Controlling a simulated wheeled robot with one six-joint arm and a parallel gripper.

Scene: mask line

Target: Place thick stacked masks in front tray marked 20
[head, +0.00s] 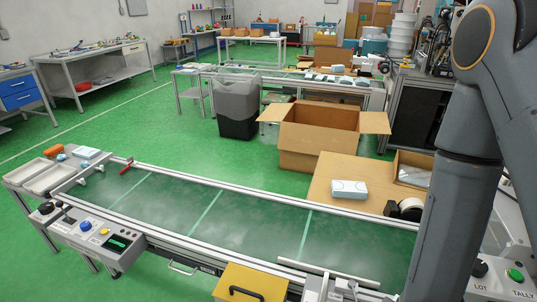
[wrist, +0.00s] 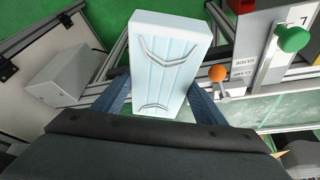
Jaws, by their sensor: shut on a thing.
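In the wrist view my gripper (wrist: 160,98) is shut on a thick light-blue mask stack (wrist: 165,50), with one dark finger on each side of it. The stack shows pleat lines and points away from the gripper body. In the head view the gripper is out of frame, and only my grey arm shows at the right. Two pale shallow trays (head: 48,180) sit at the left end of the line. I cannot make out a 20 on either. A small light-blue stack (head: 87,153) lies near them.
The green conveyor belt (head: 250,222) looks clear, with metal rails along it. A control box (head: 98,238) and a yellow cover (head: 250,285) stand at its near edge. In the wrist view a green knob (wrist: 292,38), an orange knob (wrist: 217,74) and a pale box (wrist: 60,78) are close.

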